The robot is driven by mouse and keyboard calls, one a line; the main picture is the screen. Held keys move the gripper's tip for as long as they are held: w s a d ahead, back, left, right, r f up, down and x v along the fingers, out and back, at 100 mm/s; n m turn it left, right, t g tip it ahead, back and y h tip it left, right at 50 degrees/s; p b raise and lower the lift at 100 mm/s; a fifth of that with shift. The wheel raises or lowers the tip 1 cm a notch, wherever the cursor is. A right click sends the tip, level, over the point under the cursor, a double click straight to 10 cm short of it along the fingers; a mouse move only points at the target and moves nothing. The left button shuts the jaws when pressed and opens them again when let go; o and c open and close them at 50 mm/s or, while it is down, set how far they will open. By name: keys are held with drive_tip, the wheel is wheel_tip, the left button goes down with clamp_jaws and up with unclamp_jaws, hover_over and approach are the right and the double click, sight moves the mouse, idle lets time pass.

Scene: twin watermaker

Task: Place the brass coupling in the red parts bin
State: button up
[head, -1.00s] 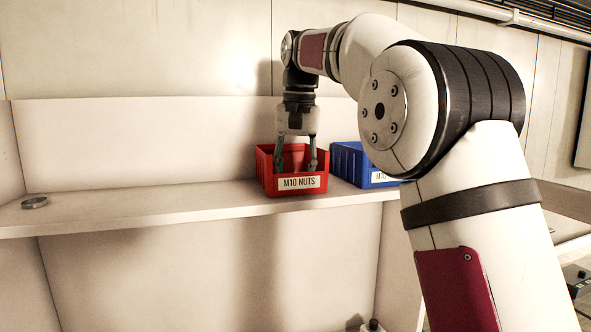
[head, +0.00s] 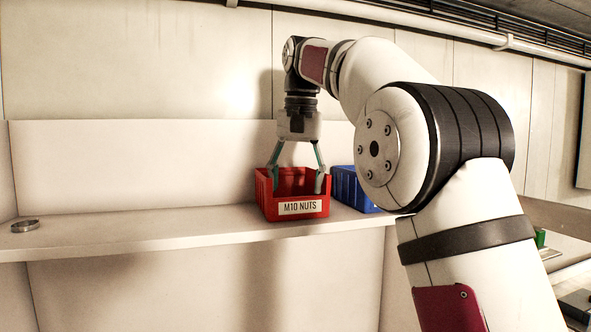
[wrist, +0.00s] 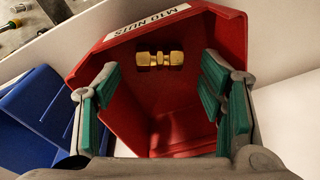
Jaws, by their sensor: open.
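The brass coupling (wrist: 160,59) shows in the wrist view inside the red parts bin, near the bin's labelled front wall. It is apart from both fingers, and the bin's wall hides it in the head view. The red parts bin (head: 278,210), labelled M10 NUTS, stands on the shelf; its rim also shows in the wrist view (wrist: 222,12). My gripper (head: 297,184) is open and empty, with its fingertips at the bin's mouth. In the wrist view its green-padded fingers (wrist: 160,100) are spread wide on either side of the bin's interior.
A blue bin (head: 347,186) stands just right of the red bin and also shows in the wrist view (wrist: 35,110). A small metal ring (head: 25,226) lies at the shelf's left end. The shelf (head: 150,229) between ring and red bin is clear.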

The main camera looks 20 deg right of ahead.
drive_tip(key=shift+s+r+p, duration=0.15)
drive_tip(key=shift+r+p, duration=0.3)
drive_tip(key=shift+r, duration=0.6)
drive_tip(key=shift+s+r+p, duration=0.15)
drive_tip(key=shift+r+p, duration=0.25)
drive_tip(key=shift+r, duration=0.65)
drive_tip(key=s+f+n+t, duration=0.2)
drive_tip(key=s+f, duration=0.1)
drive_tip(key=s, duration=1.3)
drive_tip(key=s+f+n+t, duration=0.2)
drive_tip(key=s+f, duration=1.4)
drive_tip(key=f, duration=0.2)
drive_tip(key=shift+s+f, duration=0.1)
